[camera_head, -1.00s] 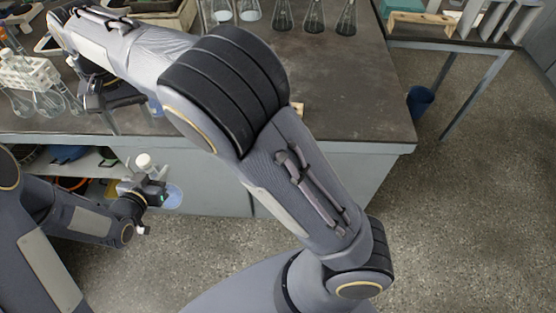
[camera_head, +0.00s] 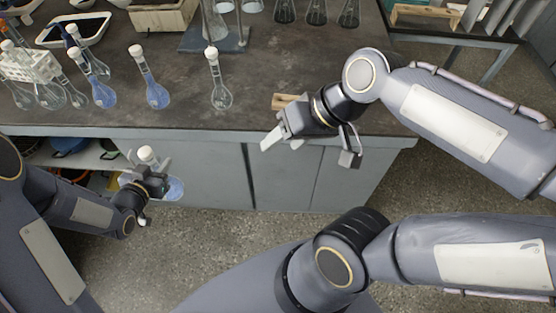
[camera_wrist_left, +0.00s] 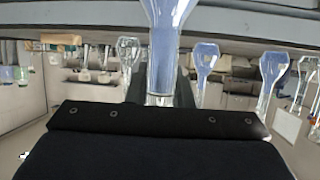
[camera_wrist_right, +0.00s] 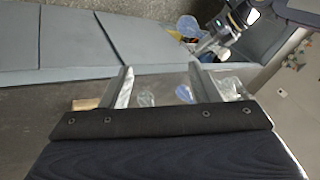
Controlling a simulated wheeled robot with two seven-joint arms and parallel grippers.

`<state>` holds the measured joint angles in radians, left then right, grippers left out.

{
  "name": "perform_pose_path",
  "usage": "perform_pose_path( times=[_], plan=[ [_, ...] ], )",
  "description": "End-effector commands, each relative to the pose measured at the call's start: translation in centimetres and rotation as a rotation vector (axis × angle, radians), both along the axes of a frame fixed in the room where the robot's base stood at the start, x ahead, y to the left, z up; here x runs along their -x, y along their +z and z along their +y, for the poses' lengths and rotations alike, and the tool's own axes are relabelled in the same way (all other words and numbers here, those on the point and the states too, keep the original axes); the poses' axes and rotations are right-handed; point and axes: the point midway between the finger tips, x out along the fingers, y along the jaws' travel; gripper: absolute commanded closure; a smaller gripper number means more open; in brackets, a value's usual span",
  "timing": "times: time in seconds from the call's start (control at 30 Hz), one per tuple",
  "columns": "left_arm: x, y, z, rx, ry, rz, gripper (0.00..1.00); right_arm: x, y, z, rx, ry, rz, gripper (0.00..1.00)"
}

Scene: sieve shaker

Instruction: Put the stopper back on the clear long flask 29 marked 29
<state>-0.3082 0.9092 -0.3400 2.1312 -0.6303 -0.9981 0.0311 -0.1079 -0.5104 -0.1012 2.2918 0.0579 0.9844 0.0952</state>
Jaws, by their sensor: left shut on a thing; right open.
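My left gripper (camera_head: 150,184) is shut on the neck of a flask with pale blue liquid (camera_head: 175,188), held in front of the bench. A white stopper (camera_head: 147,153) shows above that gripper. The left wrist view shows the held neck and blue body (camera_wrist_left: 165,45), but not its top. A clear long-necked flask (camera_head: 221,97) with a white top (camera_head: 211,52) stands upright near the bench's front edge. The mark 29 cannot be read on any flask. My right gripper (camera_head: 308,152) is open and empty at the bench's front edge, right of the clear flask.
A small wooden block (camera_head: 286,101) lies behind my right gripper. Blue-liquid flasks (camera_head: 156,94) and a white rack (camera_head: 28,66) stand left of the clear flask. A metal stand (camera_head: 214,40) is behind it. The bench to its right is mostly clear.

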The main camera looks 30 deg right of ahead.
Motion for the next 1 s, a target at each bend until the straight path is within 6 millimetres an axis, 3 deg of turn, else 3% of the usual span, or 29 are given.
perform_pose_path(
  times=[0.1, 0.3, 1.0],
  plan=[
    [0.0, 0.1, 0.0, 0.001, 0.000, -0.003, 1.00, 2.3, -1.4, -0.2, 0.049, -0.014, -0.063, 0.44],
    [0.0, 0.1, 0.0, 0.001, 0.000, -0.003, 1.00, 3.9, -2.9, -0.3, 0.104, -0.021, -0.112, 0.44],
    [-0.1, 0.3, 0.0, 0.002, 0.003, -0.004, 1.00, 4.1, -3.0, -0.3, 0.110, -0.021, -0.117, 0.44]
  ],
)
